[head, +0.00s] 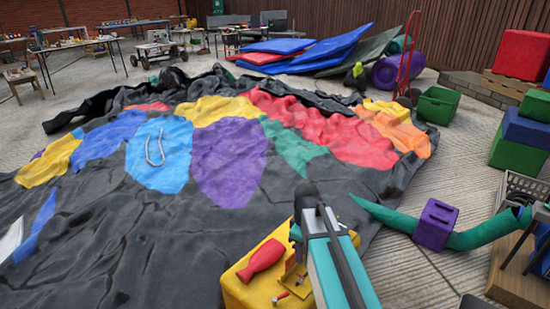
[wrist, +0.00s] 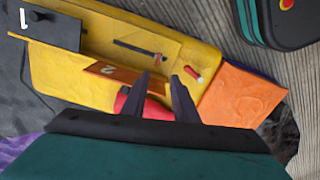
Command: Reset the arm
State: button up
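My arm (head: 335,260) reaches out from the bottom of the head view over a yellow block. Its end is mostly hidden there behind my own arm links. In the wrist view my gripper (wrist: 159,78) shows two dark fingers standing apart, with nothing held between them. They point down toward the yellow block (wrist: 105,40). A red bottle-shaped thing (head: 261,260) lies on the block; part of it shows behind the fingers in the wrist view (wrist: 130,103). I cannot tell how far the fingertips are above the block.
A deflated, many-coloured castle sheet (head: 230,160) covers the ground ahead and left. A teal tube (head: 390,217) with a purple block (head: 435,224) lies to the right. Crates and boxes (head: 521,145) stand at the far right. Bare paving (head: 455,170) lies between.

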jog(key=s+f+m+g+p, duration=0.1)
jog(key=s+f+m+p, duration=0.2)
jog(key=s, duration=0.8)
jog(key=s+d+f+m+g+p, duration=0.1)
jog(key=s+f+m+g+p, duration=0.1)
jog(key=s+f+m+p, duration=0.2)
jog(key=s+d+f+m+g+p, duration=0.1)
jog(key=s+f+m+p, duration=0.3)
jog(key=s, duration=1.5)
jog(key=shift+f+g+p, duration=0.7)
jog(key=shift+f+p, duration=1.35)
jog(key=shift+f, duration=1.1)
jog(key=shift+s+d, duration=0.1)
